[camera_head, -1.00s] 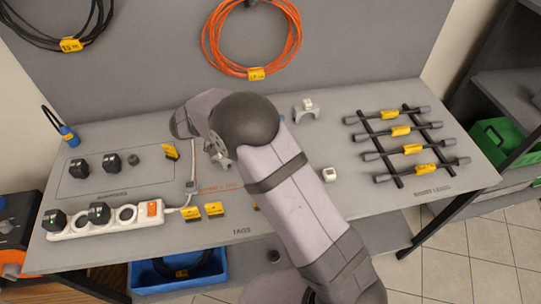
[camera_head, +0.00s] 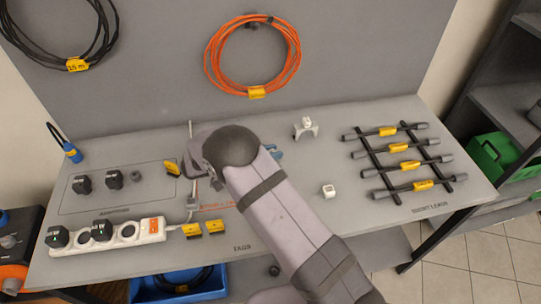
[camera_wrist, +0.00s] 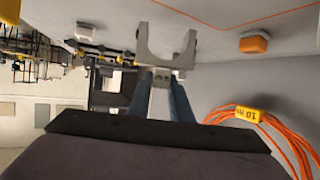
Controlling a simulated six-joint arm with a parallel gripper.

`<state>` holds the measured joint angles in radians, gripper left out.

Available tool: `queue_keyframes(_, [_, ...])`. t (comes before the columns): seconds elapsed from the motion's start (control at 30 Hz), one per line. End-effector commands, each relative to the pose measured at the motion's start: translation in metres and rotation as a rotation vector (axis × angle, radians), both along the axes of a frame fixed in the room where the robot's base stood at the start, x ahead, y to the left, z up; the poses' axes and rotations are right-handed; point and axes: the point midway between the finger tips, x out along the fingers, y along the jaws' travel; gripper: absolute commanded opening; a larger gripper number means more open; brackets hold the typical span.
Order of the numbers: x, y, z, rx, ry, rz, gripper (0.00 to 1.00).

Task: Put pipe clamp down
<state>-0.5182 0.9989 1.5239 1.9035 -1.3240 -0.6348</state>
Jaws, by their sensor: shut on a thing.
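The pipe clamp (camera_wrist: 165,50) is a grey U-shaped piece with a small block at its base. In the wrist view my gripper (camera_wrist: 160,88) has its blue fingers shut on that block. The two prongs point away from the fingers, towards the top of the picture. Whether they touch the bench cannot be told.
A small white cube (camera_head: 328,191) sits nearer the front. Leads lie on a black rack (camera_head: 400,160) at right. A power strip (camera_head: 125,235) and yellow tags (camera_head: 203,229) are at left.

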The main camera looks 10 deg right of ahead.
Motion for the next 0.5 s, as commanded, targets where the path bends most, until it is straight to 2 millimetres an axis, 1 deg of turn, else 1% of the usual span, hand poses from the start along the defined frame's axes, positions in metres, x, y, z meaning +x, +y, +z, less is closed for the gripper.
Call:
queue_keyframes(0.1, [0.001, 0.000, -0.012, -0.001, 0.000, 0.000, 0.00])
queue_keyframes(0.2, [0.001, 0.000, -0.020, -0.001, -0.001, 0.001, 0.00])
queue_keyframes(0.5, [0.001, 0.000, -0.022, 0.000, -0.003, 0.001, 0.00])
